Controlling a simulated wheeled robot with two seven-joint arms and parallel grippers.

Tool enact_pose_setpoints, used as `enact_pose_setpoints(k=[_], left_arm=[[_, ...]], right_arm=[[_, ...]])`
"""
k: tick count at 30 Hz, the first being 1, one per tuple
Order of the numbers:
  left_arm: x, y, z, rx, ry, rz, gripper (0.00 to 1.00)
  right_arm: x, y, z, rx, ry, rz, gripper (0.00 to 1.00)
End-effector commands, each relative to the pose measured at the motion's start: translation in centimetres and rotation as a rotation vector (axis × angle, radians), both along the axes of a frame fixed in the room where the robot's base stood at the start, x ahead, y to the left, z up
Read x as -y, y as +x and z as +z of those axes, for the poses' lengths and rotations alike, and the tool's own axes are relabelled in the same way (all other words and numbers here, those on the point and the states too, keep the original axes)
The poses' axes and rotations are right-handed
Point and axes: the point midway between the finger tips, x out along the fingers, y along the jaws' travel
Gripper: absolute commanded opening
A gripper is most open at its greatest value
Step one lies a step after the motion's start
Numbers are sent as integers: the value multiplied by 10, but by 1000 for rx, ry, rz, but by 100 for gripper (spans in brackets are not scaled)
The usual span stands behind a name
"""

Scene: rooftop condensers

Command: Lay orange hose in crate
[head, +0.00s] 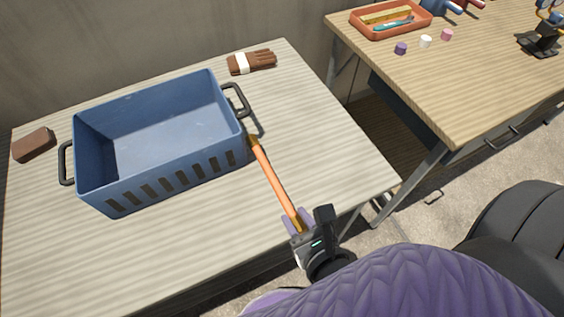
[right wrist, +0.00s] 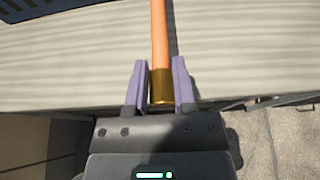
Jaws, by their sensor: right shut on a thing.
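The orange hose (head: 275,182) is a straight orange length with brass ends. It lies right of the blue crate (head: 183,166), its far end close to the crate's right wall. My right gripper (head: 297,222) is shut on the hose's near brass end at the table's front edge. In the right wrist view the hose (right wrist: 160,40) runs up between the purple fingers of the gripper (right wrist: 160,85). The crate is empty, with slotted front and black side handles. Whether the hose touches the table, I cannot tell. My left gripper is not in view.
Brown gloves (head: 252,62) lie behind the crate, and a brown block (head: 33,145) lies at its left. A second table (head: 470,95) at the right holds an orange tray (head: 358,31) and small coloured caps. The crate table's (head: 150,255) front is clear.

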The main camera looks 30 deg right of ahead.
Motion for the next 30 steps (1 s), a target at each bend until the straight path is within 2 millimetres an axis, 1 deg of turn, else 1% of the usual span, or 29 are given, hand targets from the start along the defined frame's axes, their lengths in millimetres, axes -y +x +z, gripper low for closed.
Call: enact_pose_setpoints(k=[1, 6, 12, 15, 18, 21, 23, 28, 30], left_arm=[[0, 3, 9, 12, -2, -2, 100], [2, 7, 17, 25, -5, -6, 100], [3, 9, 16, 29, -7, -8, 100], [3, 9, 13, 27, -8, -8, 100], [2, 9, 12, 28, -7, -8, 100], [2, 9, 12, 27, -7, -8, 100], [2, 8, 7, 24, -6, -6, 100], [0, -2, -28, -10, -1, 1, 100], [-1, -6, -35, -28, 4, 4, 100]], right_arm=[[0, 13, 6, 7, -1, -1, 0], [0, 55, 3, 4, -1, 0, 0], [0, 104, -1, 2, -2, 0, 0], [0, 122, -3, -1, 0, -1, 0], [0, 132, -2, -3, 0, 0, 0], [0, 135, -2, -4, -1, 0, 0], [0, 135, -7, -5, -1, 0, 0], [0, 134, -41, -10, 1, -1, 0], [0, 134, -45, -9, 1, -1, 0]])
